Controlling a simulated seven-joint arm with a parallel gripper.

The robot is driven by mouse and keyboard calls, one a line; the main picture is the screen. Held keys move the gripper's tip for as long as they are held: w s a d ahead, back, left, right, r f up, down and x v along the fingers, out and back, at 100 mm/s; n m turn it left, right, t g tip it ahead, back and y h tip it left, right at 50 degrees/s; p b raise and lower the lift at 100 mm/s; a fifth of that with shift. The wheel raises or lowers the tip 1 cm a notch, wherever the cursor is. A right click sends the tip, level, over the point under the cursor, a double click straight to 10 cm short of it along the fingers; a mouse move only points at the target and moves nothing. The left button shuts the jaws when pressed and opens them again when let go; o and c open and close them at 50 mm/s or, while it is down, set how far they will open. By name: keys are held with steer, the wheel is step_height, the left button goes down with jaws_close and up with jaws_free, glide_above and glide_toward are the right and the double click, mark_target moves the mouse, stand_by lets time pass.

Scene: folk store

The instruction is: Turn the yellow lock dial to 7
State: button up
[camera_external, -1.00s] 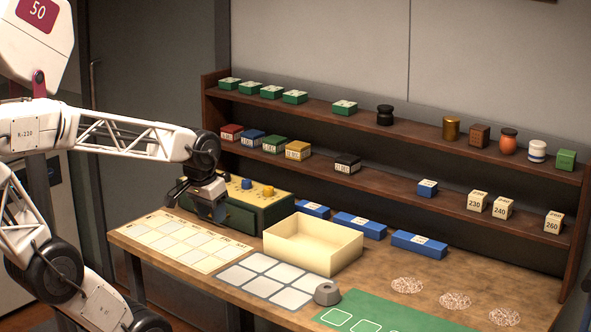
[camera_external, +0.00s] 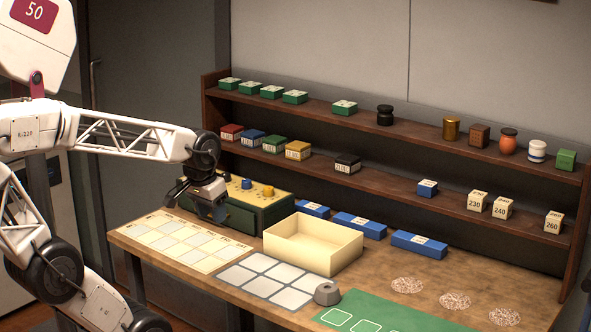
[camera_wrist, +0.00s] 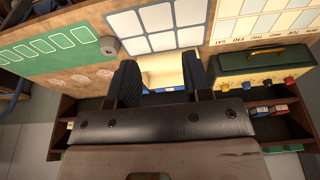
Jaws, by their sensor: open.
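The yellow lock dial (camera_external: 268,190) is on top of a green-sided box (camera_external: 240,217), at its right end. A blue dial (camera_external: 246,184) is to its left. I cannot read the dial setting. My gripper (camera_external: 198,203) is open and empty in front of the box's left part, apart from the yellow dial. In the wrist view my gripper (camera_wrist: 160,78) is left of the yellow dial.
A cream tray (camera_external: 313,252) stands right of the box, and blue blocks (camera_external: 360,225) lie behind it. A calendar board (camera_external: 185,240) and a grey grid (camera_external: 265,280) lie in front. Shelves (camera_external: 390,185) with small blocks and jars rise behind the table.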

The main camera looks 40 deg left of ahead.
steer(key=shift+o, duration=1)
steer(key=n+g, duration=0.2)
steer(key=n, duration=2.1)
glide_above(268, 188)
step_height(268, 188, down, 7)
steer(key=shift+a+f, duration=0.1)
steer(key=shift+f, duration=0.15)
steer(key=shift+w+f, duration=0.1)
steer(key=shift+f, duration=3.65)
